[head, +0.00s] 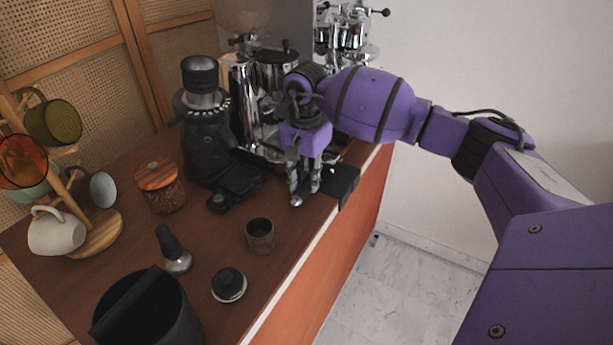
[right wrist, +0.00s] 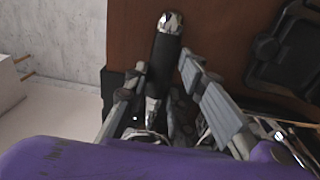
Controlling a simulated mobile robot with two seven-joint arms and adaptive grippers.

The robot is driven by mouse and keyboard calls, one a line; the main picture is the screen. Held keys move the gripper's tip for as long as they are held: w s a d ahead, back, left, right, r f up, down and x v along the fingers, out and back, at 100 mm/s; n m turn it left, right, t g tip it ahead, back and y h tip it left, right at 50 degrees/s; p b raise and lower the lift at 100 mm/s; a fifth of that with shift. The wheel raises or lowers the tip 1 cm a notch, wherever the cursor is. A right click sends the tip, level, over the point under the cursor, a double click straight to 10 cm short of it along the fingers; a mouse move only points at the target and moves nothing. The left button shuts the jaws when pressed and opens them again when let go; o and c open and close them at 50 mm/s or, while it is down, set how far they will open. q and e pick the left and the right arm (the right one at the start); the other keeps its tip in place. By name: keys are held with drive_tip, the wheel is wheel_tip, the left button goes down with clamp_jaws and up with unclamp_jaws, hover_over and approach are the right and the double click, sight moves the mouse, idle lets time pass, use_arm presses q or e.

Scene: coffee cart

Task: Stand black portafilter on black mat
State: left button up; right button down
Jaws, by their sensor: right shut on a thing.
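My right gripper (head: 303,180) points down at the front edge of the wooden counter and is shut on the black portafilter (right wrist: 165,62). In the right wrist view, the portafilter's black handle with a chrome end cap lies between the two fingers (right wrist: 163,72); its head is mostly hidden by the gripper. In the head view its chrome end (head: 296,201) shows just below the fingertips. The black mat (head: 343,184) lies at the counter's edge, beside and partly behind the gripper; a dark corner of it shows in the right wrist view (right wrist: 110,84). I cannot tell whether the portafilter touches the mat.
A black grinder (head: 207,135) stands left of the gripper, with a chrome espresso machine (head: 345,32) behind. The counter ends at right.

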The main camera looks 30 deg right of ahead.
drive_tip(key=c, duration=1.4)
unclamp_jaws()
drive_tip(key=shift+r, duration=0.1)
use_arm(q)
drive_tip(key=shift+s+f, duration=0.15)
drive_tip(key=shift+s, duration=0.1)
use_arm(e)
wheel_tip(320, 180, up, 12)
drive_tip(key=shift+a+f, duration=0.1)
use_arm(q)
drive_tip(key=shift+s, duration=0.1)
